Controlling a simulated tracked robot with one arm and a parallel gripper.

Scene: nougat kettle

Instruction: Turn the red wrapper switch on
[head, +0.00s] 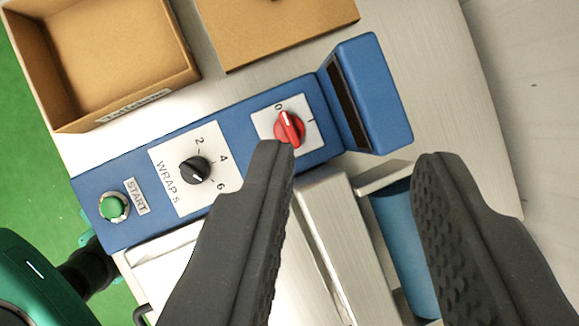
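The red wrapper switch (289,128) is a rotary knob on a white plate marked 0 and I, on a blue control box (240,112). Its white pointer line points up towards the 0 mark. My gripper (352,152) is open, with dark ridged fingers. The left fingertip is just below the red switch in the picture and overlaps the lower edge of its plate. The right fingertip is well to the right, below the box's raised end. I cannot tell whether the left finger touches the switch.
A black WRAP S dial (194,170) and a green START button (114,207) sit left on the box. An open cardboard box (120,60) and a cardboard piece (280,25) lie behind. A blue roll (400,235) shows between the fingers. A raised blue housing (372,95) stands right of the switch.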

